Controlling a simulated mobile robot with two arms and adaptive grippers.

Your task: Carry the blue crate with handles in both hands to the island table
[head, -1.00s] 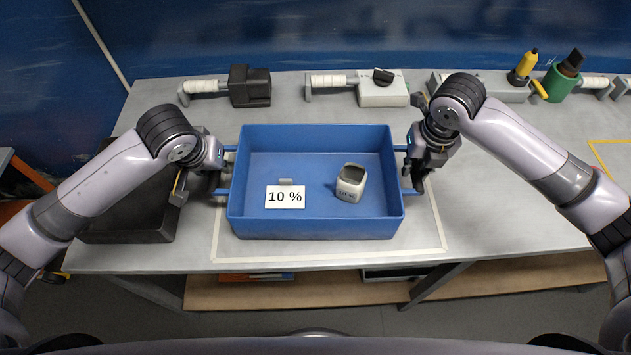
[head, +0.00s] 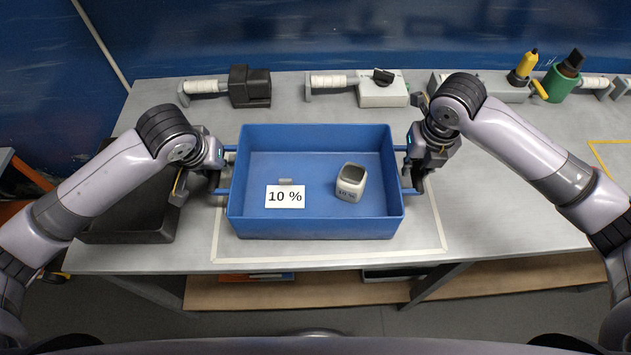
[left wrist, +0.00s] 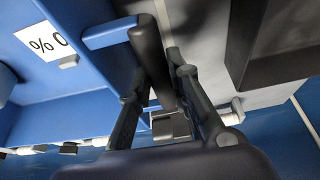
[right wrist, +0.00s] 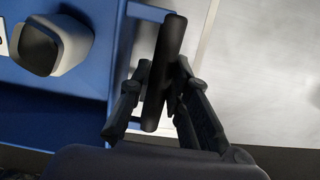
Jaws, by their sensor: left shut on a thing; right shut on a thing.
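The blue crate (head: 315,222) sits on the grey bench, with a handle at each short side. It holds a white card reading "10 %" (head: 285,197) and a small grey-white labelled container (head: 351,183). My left gripper (head: 218,178) is shut on the crate's left handle; in the left wrist view the fingers (left wrist: 160,95) close around a dark grip bar. My right gripper (head: 412,172) is shut on the right handle; the right wrist view shows the fingers (right wrist: 160,95) around a similar dark bar. The fingers partly hide both handles.
A black tray (head: 125,237) stands left of the crate, under my left arm. A black device (head: 250,87), a white box with a knob (head: 382,90) and a green container (head: 563,84) line the back. Bench (head: 500,215) is clear right of the crate.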

